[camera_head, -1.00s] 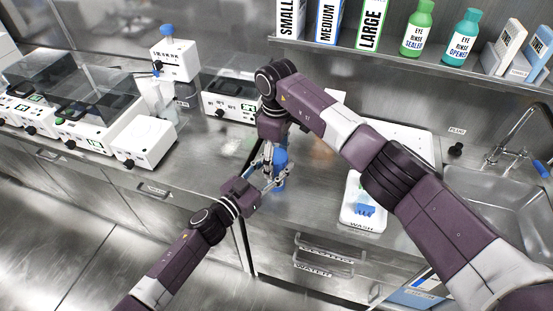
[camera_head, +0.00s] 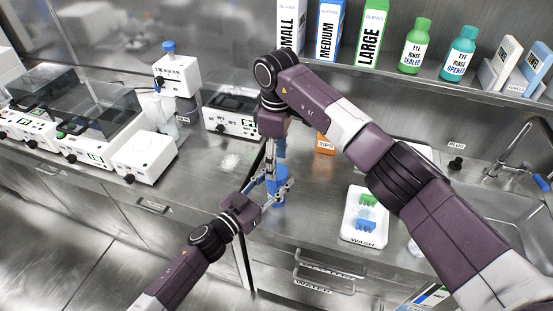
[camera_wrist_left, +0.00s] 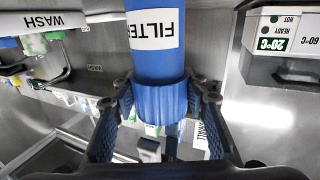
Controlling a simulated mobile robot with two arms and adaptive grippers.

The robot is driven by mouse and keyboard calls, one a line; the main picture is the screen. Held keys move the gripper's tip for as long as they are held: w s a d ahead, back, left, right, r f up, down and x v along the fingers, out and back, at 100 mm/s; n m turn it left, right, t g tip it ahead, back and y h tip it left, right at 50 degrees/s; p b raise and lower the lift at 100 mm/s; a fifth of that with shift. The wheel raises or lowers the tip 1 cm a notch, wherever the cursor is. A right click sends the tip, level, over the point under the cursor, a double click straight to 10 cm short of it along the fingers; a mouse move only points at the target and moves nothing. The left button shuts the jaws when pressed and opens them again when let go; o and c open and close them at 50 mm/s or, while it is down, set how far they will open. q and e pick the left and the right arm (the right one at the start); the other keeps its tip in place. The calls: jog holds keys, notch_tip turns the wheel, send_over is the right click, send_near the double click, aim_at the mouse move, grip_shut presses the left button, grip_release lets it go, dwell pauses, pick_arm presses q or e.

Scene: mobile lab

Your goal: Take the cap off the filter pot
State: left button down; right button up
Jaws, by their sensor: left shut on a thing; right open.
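The blue filter pot (camera_head: 276,186) stands upright over the counter near its front edge. In the left wrist view the pot (camera_wrist_left: 152,65) is a smooth blue cylinder with a white FILTER label. A ribbed blue section, which looks like its cap (camera_wrist_left: 160,102), is at the end nearer the camera. My left gripper (camera_head: 272,192) is closed around the pot from the front. In the wrist view its fingertips (camera_wrist_left: 160,92) press on both sides of the ribbed section. My right gripper (camera_head: 270,158) points down, open, just above the pot; its fingertips are small and partly hidden.
A white WASH tray (camera_head: 362,235) with green and blue pieces lies to the right, before the sink (camera_head: 490,205). An orange tips box (camera_head: 325,143) is behind my right arm. White instruments (camera_head: 145,155) stand at the left. Bottles and glove boxes line the shelf.

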notch_tip(320, 180, down, 6)
jog(key=shift+f, duration=0.1)
dwell(0.4)
jog(key=c, duration=1)
jog(key=o, duration=1.3)
notch_tip(320, 180, up, 5)
jog(key=shift+f, duration=0.2)
pick_arm(q)
jog(key=c, duration=1.1)
grip_release()
